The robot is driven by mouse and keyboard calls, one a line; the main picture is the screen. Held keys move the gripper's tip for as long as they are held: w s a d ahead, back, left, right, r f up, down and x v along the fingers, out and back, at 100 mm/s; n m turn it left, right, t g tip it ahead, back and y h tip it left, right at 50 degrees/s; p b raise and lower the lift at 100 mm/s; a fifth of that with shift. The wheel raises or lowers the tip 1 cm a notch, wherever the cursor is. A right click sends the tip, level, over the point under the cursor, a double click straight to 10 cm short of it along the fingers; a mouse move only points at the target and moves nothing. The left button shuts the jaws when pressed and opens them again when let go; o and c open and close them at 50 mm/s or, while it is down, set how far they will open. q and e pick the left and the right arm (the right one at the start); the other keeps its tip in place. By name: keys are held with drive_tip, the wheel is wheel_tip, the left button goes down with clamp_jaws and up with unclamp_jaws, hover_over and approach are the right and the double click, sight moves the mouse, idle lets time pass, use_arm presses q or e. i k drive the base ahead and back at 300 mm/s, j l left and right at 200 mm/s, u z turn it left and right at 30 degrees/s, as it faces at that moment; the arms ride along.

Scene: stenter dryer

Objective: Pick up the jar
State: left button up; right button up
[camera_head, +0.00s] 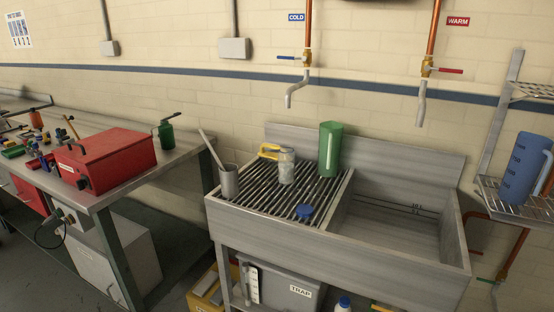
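A small clear or pale glass jar (287,168) stands upright on the slatted drainboard (258,202) on the left side of the steel sink. A yellow item (268,151) is at the jar's upper left; I cannot tell whether it touches the jar. A blue round lid-like piece (305,212) lies on the slats in front of the jar. Neither of my grippers is in view.
A green pitcher (330,148) stands right behind the jar. A grey metal cup (229,181) with a rod stands at left. The sink basin (390,230) is empty. A blue jug (524,168) sits on the right rack. A red box (106,159) is on the left bench.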

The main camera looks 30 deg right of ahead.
sight(286, 155)
drive_tip(key=z, duration=1)
